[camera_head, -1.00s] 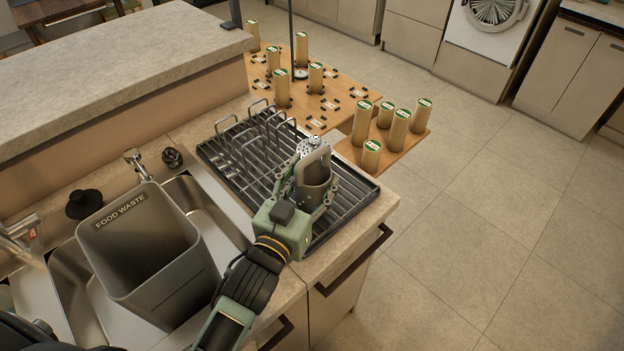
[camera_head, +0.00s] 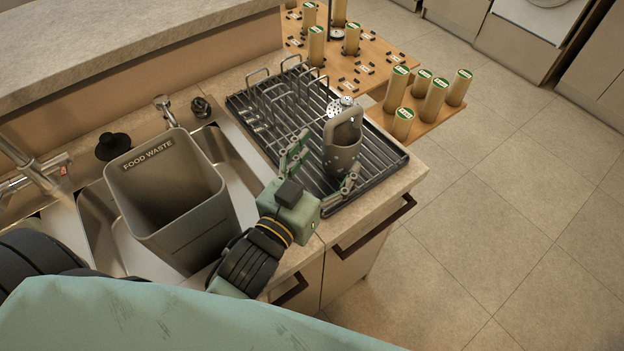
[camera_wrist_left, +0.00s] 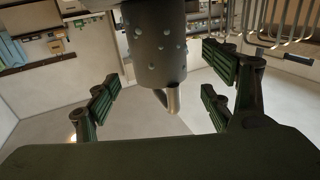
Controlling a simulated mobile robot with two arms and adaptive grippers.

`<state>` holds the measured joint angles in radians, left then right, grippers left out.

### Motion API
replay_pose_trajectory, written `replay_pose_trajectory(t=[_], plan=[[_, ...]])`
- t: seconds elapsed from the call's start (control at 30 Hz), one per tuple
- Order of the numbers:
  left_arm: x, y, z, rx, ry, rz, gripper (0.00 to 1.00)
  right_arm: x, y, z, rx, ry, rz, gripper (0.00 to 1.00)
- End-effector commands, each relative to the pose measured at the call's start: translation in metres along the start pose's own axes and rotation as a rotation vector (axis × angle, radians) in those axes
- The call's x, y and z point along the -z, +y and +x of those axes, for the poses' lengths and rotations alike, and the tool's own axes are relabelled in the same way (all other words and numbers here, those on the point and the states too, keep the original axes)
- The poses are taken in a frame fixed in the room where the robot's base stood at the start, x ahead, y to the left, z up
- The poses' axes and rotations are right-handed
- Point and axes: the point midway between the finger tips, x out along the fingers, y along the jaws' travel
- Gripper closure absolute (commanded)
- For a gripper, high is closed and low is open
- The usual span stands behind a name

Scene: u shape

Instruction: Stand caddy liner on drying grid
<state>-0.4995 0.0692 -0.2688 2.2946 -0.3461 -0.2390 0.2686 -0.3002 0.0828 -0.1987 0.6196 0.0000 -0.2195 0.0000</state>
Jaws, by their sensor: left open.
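The caddy liner (camera_head: 343,158), a grey perforated cup with a tall looped side, stands upright on the dark drying grid (camera_head: 385,158), toward its near right part. My left gripper (camera_head: 324,168) is open beside the liner on its near left side, with its fingers spread apart. In the left wrist view the liner (camera_wrist_left: 153,45) shows between the open fingers (camera_wrist_left: 160,97), with a gap on both sides. Its underside is hidden. My right gripper is not in view.
A grey FOOD WASTE bin (camera_head: 190,242) stands in the sink, left of my left arm. Wire loops (camera_head: 282,95) rise at the grid's back left. Wooden boards with several green-topped cylinders (camera_head: 396,88) lie beyond. Floor at right is clear.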

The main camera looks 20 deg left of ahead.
Motion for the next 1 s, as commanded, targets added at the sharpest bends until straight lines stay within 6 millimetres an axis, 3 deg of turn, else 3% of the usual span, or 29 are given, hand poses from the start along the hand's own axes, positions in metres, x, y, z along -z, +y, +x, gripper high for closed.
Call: replay_pose_trajectory(t=[0.2,0.4,1.0], plan=[[-0.003,0.0,-0.039,0.001,-0.002,-0.001,0.25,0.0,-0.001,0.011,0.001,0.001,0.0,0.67],[-0.001,0.0,-0.057,0.001,-0.001,0.0,0.25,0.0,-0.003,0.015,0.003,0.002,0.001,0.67],[0.001,0.0,-0.061,0.0,0.001,0.0,0.25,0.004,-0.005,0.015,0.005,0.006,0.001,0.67]])
